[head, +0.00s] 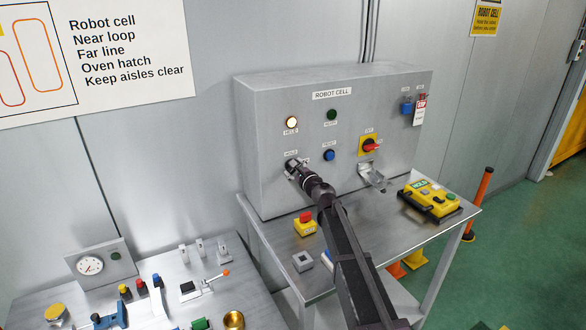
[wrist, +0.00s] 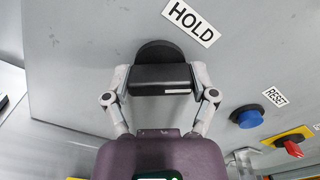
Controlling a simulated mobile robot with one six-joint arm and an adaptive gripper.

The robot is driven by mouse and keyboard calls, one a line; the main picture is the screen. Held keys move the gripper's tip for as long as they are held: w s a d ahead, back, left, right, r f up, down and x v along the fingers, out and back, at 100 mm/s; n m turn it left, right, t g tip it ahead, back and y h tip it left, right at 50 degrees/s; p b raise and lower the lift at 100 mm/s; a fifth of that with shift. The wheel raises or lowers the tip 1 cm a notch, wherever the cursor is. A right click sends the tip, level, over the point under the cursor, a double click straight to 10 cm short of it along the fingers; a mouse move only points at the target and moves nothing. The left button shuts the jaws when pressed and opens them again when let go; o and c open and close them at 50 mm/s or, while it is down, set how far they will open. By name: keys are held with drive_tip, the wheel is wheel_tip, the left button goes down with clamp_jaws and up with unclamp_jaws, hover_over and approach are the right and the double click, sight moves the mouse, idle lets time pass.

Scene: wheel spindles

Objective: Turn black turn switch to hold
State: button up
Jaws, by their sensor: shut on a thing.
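The black turn switch (wrist: 159,52) sits on the grey ROBOT CELL control box (head: 255,140). In the wrist view its round base shows behind a wide black handle (wrist: 158,76) with a short white mark near its lower right. My gripper (head: 299,171) is shut on the handle, with one finger on each end. A HOLD label (wrist: 191,22) is tilted at the switch's upper right in the wrist view. In the head view the switch is mostly hidden by my gripper. A lamp (head: 292,122) above it glows pale.
A blue RESET button (wrist: 249,117) and a red switch on a yellow plate (head: 370,146) lie right of the black switch. A dark green lamp (head: 331,114) is above. A yellow pendant (head: 430,201) and a red-topped yellow button box (head: 305,224) stand on the table.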

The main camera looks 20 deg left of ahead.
drive_tip(key=n, duration=0.5)
drive_tip(key=shift+s+d+n, duration=0.15)
drive_tip(key=shift+n, duration=0.15)
drive_tip(key=n, duration=0.4)
drive_tip(key=shift+n, duration=0.4)
drive_tip(key=o, duration=1)
drive_tip(key=shift+o, duration=0.2)
drive_tip(key=v, duration=1.2)
